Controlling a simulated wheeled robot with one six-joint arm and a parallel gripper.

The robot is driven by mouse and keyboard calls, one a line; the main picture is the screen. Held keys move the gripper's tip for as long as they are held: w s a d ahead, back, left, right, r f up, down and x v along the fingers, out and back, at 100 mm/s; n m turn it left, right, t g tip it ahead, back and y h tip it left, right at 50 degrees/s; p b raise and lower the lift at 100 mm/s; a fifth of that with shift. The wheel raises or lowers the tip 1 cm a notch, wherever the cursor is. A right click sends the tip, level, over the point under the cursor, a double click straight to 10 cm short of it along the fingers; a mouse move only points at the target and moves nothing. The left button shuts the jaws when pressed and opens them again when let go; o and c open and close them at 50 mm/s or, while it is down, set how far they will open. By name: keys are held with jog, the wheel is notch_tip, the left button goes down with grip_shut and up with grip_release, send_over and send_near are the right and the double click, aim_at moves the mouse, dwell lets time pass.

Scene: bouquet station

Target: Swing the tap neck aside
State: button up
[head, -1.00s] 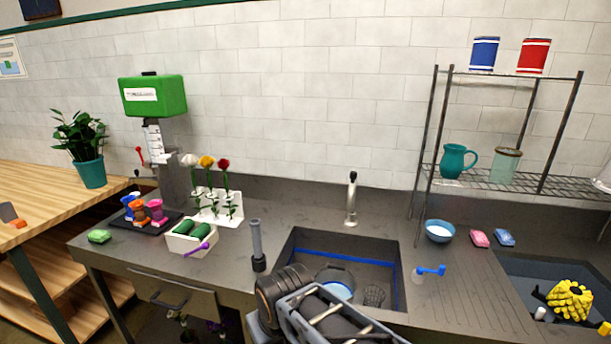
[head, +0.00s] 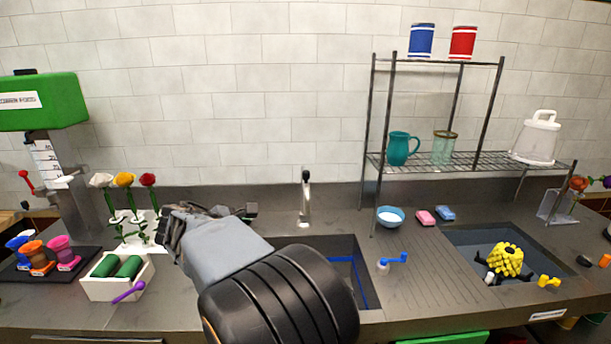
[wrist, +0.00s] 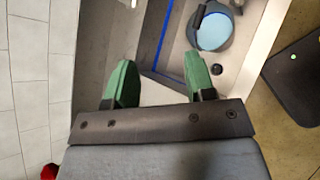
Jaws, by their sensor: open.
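The tap (head: 305,200) stands upright behind the sink (head: 345,262), a slim silver column with a dark tip on top. My gripper (head: 250,210) is to the left of the tap and apart from it, over the counter's back part. In the wrist view, its two green fingers (wrist: 160,75) are spread wide with nothing held between them. The tap cannot be made out in the wrist view. My own arm covers the left part of the sink in the head view.
A round tub with pale blue inside (wrist: 213,31) lies in the sink in the wrist view. A flower rack (head: 138,232) stands close to the left of my gripper. A wire shelf (head: 470,165) and a blue bowl (head: 390,217) are to the right. The tiled wall is behind.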

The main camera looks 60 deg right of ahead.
aim_at(306, 172)
jog(key=w+d+r+n+g+h, duration=0.1)
jog(key=d+r+n+g+h, duration=0.15)
jog(key=d, duration=0.35)
jog(key=w+d+r+n+g+h, duration=0.1)
jog(key=w+d+r+n+h, duration=0.2)
jog(key=d, duration=0.4)
jog(key=shift+h, duration=0.35)
jog(key=x, duration=0.4)
jog(key=s+p+x, duration=0.1)
jog(key=x, duration=0.3)
jog(key=p+x, duration=0.1)
jog(key=x, duration=0.4)
jog(key=shift+s+r, duration=0.2)
jog(key=shift+r, duration=0.1)
jog(key=shift+a, duration=0.1)
grip_shut()
